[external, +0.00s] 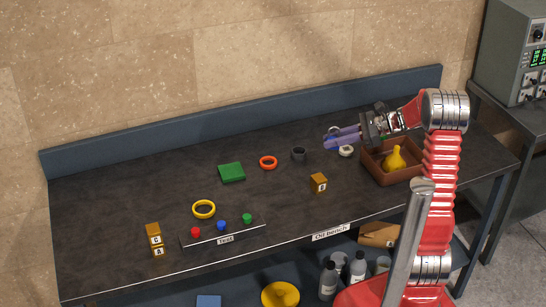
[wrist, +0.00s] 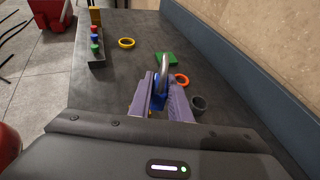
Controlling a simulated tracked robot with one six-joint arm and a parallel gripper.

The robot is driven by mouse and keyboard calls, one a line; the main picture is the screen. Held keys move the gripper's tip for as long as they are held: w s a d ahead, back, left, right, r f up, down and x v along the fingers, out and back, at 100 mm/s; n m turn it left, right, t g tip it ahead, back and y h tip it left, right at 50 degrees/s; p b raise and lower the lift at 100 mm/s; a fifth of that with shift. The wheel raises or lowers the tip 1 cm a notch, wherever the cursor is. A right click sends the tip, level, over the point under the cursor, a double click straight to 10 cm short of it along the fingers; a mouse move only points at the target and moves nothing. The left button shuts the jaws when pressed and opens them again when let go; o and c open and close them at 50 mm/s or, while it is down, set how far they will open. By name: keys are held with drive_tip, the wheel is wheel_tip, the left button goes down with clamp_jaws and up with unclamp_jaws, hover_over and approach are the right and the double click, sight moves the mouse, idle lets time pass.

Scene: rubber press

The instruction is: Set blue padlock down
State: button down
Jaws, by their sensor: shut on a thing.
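My gripper (external: 342,138) reaches left over the right half of the dark bench (external: 120,195), its purple fingers pointing left. In the wrist view, the fingers are shut on the blue padlock (wrist: 159,98), with its silver shackle (wrist: 164,68) standing out beyond the fingertips. The lower part of the padlock's blue body is hidden between the fingers. In the external view the padlock is mostly hidden by the fingers. The padlock appears held above the bench top; the exact height is hard to tell.
A brown tray (external: 374,176) with a yellow pear-shaped thing (external: 395,159) stands right of my gripper. A small white round thing (external: 346,151) lies below it. A dark cup (external: 299,153), orange ring (external: 268,162) and green square (external: 231,172) lie left.

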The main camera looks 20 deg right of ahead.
drive_tip(key=s+d+f+m+t+h, duration=0.3)
drive_tip(key=s+d+f+m, duration=0.1)
drive_tip(key=s+d, duration=0.3)
drive_tip(key=shift+s+f+t, duration=0.25)
drive_tip(key=shift+s+t, duration=0.15)
drive_tip(key=shift+s, duration=0.65)
drive_tip(key=shift+d, duration=0.1)
hover_over(362, 195)
drive_tip(key=shift+w+f, duration=0.1)
drive_tip(key=shift+f, duration=2.85)
drive_tip(key=shift+f, duration=2.05)
drive_tip(key=shift+f, duration=0.1)
